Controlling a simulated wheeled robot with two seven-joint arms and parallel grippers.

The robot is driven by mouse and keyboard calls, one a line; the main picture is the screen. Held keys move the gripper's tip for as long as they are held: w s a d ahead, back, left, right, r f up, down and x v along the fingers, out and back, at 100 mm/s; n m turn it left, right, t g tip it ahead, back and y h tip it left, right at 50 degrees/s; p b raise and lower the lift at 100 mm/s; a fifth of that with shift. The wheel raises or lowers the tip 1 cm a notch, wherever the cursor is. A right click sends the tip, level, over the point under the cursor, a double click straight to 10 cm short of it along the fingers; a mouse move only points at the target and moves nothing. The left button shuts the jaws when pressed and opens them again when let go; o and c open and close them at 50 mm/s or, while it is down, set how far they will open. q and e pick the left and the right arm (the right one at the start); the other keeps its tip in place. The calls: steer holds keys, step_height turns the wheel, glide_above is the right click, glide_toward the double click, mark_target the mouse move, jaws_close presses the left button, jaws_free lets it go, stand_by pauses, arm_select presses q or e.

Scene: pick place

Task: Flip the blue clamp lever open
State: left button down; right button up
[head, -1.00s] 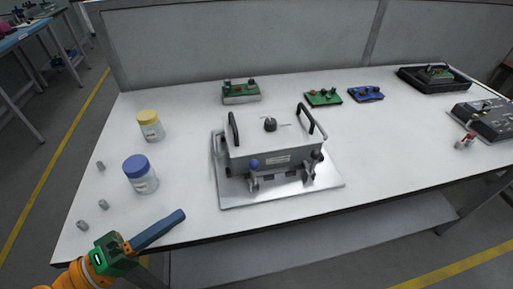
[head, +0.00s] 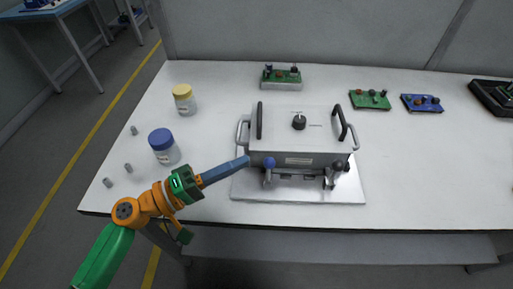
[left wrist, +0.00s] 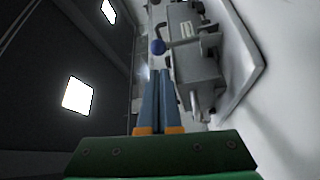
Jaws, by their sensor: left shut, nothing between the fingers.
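The blue clamp lever knob (head: 269,162) stands upright at the front left of a grey box fixture (head: 297,140) on a metal plate (head: 300,193). Its clamp is at the box's front face. My left gripper (head: 246,160) is shut and empty, its fingertips just left of the blue knob; contact cannot be told. In the left wrist view the blue knob (left wrist: 157,47) is just beyond the closed fingertips (left wrist: 159,72). A second clamp with a black knob (head: 338,165) is at the box's front right. My right gripper is not in view.
A blue-lidded jar (head: 164,147) and a yellow-lidded jar (head: 185,100) stand on the white table (head: 215,120) at left, with small grey pieces (head: 128,168) near them. Circuit boards (head: 370,100) lie behind. The table right of the plate is clear.

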mark_target(269, 166)
arm_select(q)
steer(key=p+x, duration=0.1)
steer(key=x, duration=0.3)
steer(key=shift+r, duration=0.1)
steer(key=shift+w+d, duration=0.2)
steer(key=shift+d, duration=0.1)
